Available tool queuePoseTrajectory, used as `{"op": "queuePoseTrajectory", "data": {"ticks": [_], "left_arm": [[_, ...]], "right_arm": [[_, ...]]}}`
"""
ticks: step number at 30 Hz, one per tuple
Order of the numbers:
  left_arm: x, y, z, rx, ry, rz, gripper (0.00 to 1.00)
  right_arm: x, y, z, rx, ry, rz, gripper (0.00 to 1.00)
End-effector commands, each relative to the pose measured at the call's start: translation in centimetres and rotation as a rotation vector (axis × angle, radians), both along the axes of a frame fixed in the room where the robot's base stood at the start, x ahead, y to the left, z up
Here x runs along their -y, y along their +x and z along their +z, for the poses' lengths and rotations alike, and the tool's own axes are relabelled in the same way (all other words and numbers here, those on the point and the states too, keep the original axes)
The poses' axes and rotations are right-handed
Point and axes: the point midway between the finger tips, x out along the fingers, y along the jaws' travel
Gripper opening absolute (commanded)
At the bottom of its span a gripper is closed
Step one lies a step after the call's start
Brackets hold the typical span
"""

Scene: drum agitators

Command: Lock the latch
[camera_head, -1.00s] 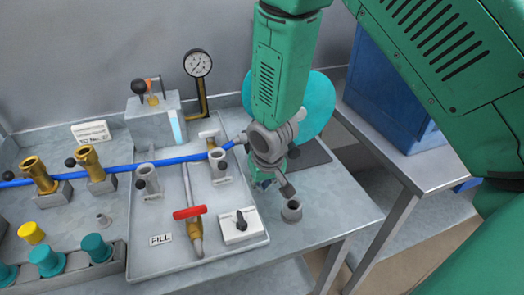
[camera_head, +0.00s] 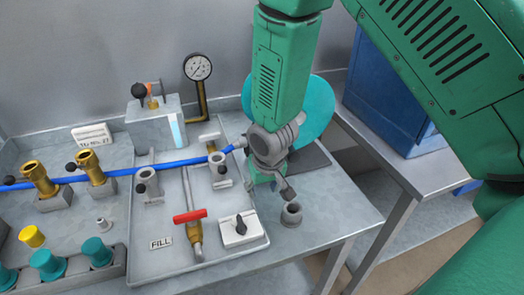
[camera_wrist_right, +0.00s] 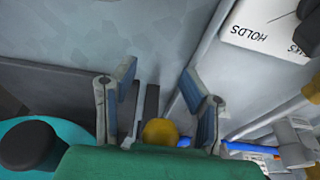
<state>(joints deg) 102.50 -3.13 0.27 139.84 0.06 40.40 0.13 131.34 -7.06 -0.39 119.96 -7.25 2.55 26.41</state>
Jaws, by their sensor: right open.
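No part can be surely told as the latch. Two grey clamp brackets with black knobs, the left one (camera_head: 150,186) and the right one (camera_head: 220,172), stand along the blue hose (camera_head: 185,163) on the metal tray. My right gripper (camera_head: 270,180) is over the bench just right of the tray, near the hose end; its fingertips are mostly hidden in the head view. In the right wrist view my right gripper (camera_wrist_right: 160,85) is open, with two blue-padded fingers apart. A yellow ball (camera_wrist_right: 160,132) shows between the finger bases; nothing is gripped. My left gripper is not in view.
A red-handled valve (camera_head: 190,215) and a black-knob switch box (camera_head: 240,229) are on the tray. A teal disc (camera_head: 316,112), a pressure gauge (camera_head: 198,67) and a blue crate (camera_head: 385,100) stand behind.

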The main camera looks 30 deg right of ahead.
Motion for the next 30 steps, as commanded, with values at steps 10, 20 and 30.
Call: {"op": "queuePoseTrajectory", "data": {"ticks": [10,20,30], "left_arm": [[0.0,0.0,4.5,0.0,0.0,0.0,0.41],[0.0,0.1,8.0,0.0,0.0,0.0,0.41],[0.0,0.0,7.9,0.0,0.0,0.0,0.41]], "right_arm": [[-0.2,-1.0,4.6,0.0,-0.001,0.0,0.41],[-0.4,-1.9,8.2,0.0,-0.002,0.0,0.41],[-0.4,-2.0,8.1,0.0,-0.001,0.0,0.41]]}}
